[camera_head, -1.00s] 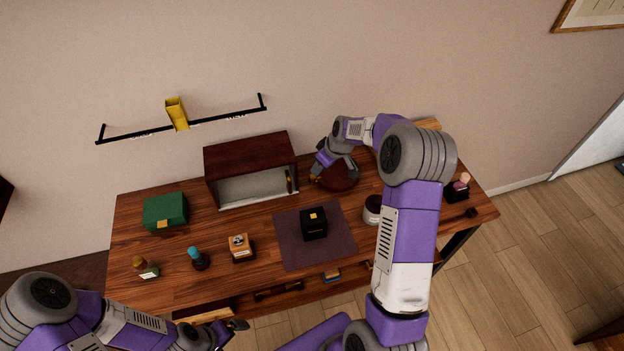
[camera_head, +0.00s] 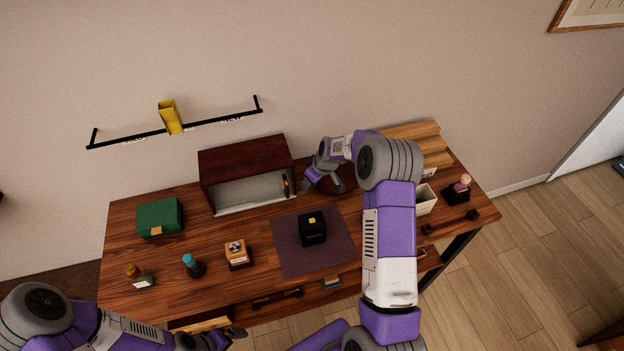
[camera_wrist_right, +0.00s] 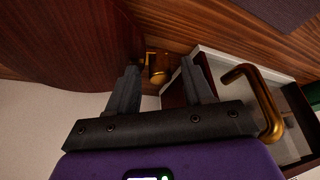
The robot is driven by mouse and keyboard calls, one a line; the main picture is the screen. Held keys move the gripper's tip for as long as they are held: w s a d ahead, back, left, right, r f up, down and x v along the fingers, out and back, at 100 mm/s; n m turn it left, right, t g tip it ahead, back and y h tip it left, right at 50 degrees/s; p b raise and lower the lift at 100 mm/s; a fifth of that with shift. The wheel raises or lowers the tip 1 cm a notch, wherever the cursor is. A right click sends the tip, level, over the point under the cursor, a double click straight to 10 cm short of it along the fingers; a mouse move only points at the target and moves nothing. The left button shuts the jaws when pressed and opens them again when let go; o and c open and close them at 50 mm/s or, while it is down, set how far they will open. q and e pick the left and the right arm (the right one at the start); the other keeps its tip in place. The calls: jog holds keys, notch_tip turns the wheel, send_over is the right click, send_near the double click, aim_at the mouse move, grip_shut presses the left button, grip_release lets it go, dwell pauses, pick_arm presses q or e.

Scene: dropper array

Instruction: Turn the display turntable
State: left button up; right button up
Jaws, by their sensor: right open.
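The display turntable (camera_head: 348,178) is a dark red round disc at the back of the table, right of the cabinet, partly hidden by my right arm. Its disc fills the upper left of the right wrist view (camera_wrist_right: 70,45). A small brass peg (camera_wrist_right: 157,72) stands by its edge; I cannot tell whether it is fixed to it. My right gripper (camera_wrist_right: 160,66) is open, its fingers on either side of the peg, with no clear contact. In the head view the right gripper (camera_head: 310,186) is at the disc's left side. My left gripper (camera_head: 238,334) is low at the table's front edge, its jaws unclear.
The dark red open-fronted cabinet (camera_head: 245,160) stands close left of my right gripper; its brass handle (camera_wrist_right: 262,100) is near the right finger. A black box (camera_head: 312,230) sits on a dark mat (camera_head: 290,258). A green box (camera_head: 160,217) and several small items stand left.

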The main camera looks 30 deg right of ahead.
grip_shut()
jog(key=shift+s, duration=0.1)
dwell(0.3)
